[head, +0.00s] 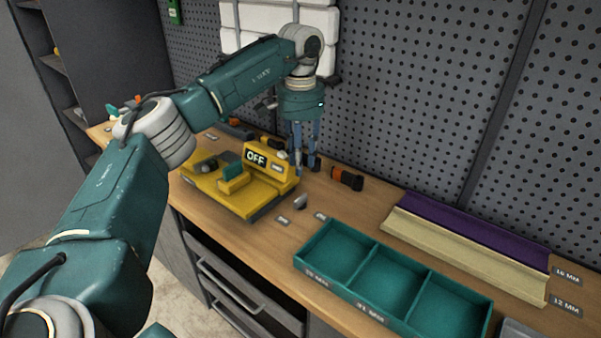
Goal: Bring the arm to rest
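My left arm comes in from the left and reaches over the workbench (262,226). Its gripper (305,162) points down at the back of the bench, just behind and right of the yellow machine (270,166) marked "OFF". The two blue fingers stand apart with a gap between them, and I see nothing held. The fingertips are small and close to the machine; I cannot tell whether they touch anything. My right gripper is not in view.
A teal three-compartment tray (392,284) stands at the front right, apparently empty. Purple (470,226) and cream (460,252) channels lie behind it. A black-and-orange cylinder (347,179) lies right of the gripper. A perforated panel (420,100) rises behind the bench.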

